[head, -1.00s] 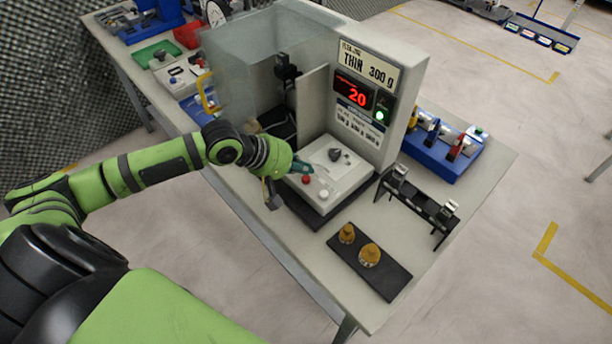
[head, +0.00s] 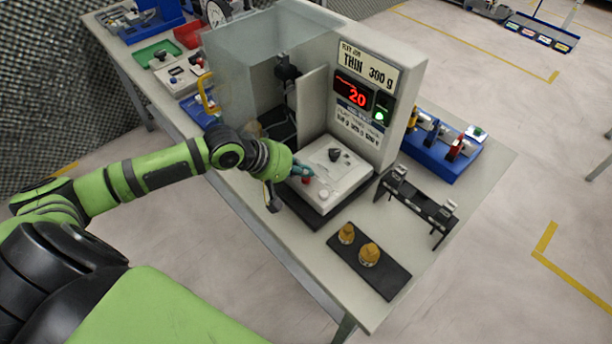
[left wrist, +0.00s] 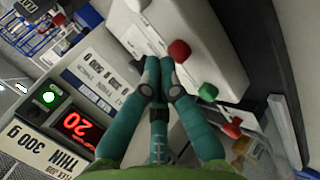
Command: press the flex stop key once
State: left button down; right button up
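The grey-white key box (head: 345,178) stands on a dark base in front of the upright panel. I cannot read any key label. My left gripper (head: 308,173) is at the box, its teal fingertips close above and beside the red key, partly covering it. In the left wrist view the fingers (left wrist: 158,62) are together and empty, with the red key (left wrist: 179,50) just beside the tips. I cannot tell contact. My right gripper is not in view.
The panel has a red display (head: 354,92) reading 20 and a lit green lamp (head: 379,116). A clear-walled chamber is left of it. A black rack (head: 418,205) and a dark plate (head: 370,262) with two brass weights are in front. A blue fixture (head: 440,150) stands right.

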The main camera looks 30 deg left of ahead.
aim_at(303, 179)
pick_arm(q)
jog(key=shift+f, duration=0.45)
dwell(0.4)
jog(key=shift+r, duration=0.1)
jog(key=shift+r+p, duration=0.85)
jog(key=shift+p, duration=0.5)
notch_tip(303, 179, up, 5)
jog(key=p, duration=0.6)
jog(key=shift+r, duration=0.1)
